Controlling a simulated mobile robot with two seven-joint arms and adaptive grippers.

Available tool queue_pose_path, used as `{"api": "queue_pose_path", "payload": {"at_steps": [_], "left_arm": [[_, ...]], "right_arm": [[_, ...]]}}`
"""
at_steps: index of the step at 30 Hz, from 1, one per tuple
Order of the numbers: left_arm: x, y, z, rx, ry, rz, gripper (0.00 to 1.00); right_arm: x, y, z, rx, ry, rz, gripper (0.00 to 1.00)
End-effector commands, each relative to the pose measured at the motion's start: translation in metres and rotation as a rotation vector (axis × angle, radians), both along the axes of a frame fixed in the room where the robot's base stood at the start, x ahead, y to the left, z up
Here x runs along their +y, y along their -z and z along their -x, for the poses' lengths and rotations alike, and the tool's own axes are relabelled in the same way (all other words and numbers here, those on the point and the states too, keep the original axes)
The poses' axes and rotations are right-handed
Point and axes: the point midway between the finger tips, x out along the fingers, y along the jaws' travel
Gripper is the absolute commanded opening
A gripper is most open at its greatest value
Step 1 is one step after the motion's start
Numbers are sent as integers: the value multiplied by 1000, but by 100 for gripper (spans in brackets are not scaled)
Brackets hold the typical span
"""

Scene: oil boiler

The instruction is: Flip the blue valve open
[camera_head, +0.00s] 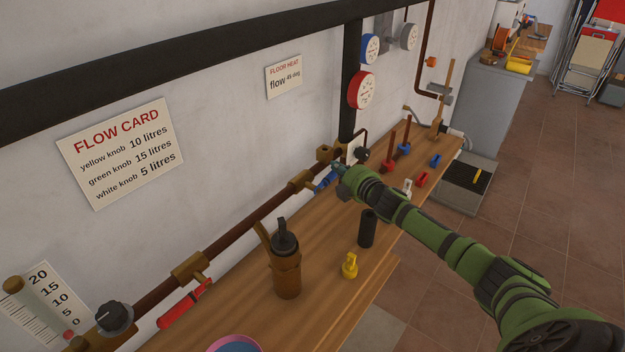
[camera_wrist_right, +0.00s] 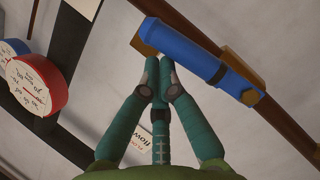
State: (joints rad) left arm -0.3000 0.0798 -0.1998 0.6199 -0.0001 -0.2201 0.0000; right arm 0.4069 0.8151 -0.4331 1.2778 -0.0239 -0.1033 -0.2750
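The blue valve (camera_head: 325,181) sits on the brown pipe along the wall, above the wooden bench. Its blue handle (camera_wrist_right: 185,50) fills the upper middle of the right wrist view, lying close along the pipe. My right gripper (camera_head: 340,171) is beside the valve at the end of the green arm. In the right wrist view its teal fingers (camera_wrist_right: 159,75) are drawn together with nothing between the tips. The tips are just below the handle in the picture; I cannot tell whether they touch it. My left gripper is not in view.
A red-handled valve (camera_head: 185,304) is further left on the pipe. A brown holder (camera_head: 286,275), black cylinder (camera_head: 367,228) and yellow knob (camera_head: 349,265) stand on the bench (camera_head: 325,290). A red gauge (camera_head: 361,90) hangs on the wall. Floor at right is open.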

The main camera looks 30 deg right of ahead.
Motion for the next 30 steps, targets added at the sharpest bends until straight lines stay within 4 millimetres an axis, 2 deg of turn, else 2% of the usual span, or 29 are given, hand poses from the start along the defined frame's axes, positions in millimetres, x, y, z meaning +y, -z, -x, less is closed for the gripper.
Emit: {"api": "queue_pose_path", "payload": {"at_steps": [5,13,15,24,30], "left_arm": [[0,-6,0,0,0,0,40],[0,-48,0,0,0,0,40],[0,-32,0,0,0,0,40],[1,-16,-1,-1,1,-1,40],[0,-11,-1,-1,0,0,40]], "right_arm": [[0,-7,0,-1,0,0,0],[-2,-51,-2,-2,4,1,0],[-8,-41,12,3,4,5,0],[-23,-64,59,3,2,4,0],[-29,-75,77,3,4,2,0]]}}
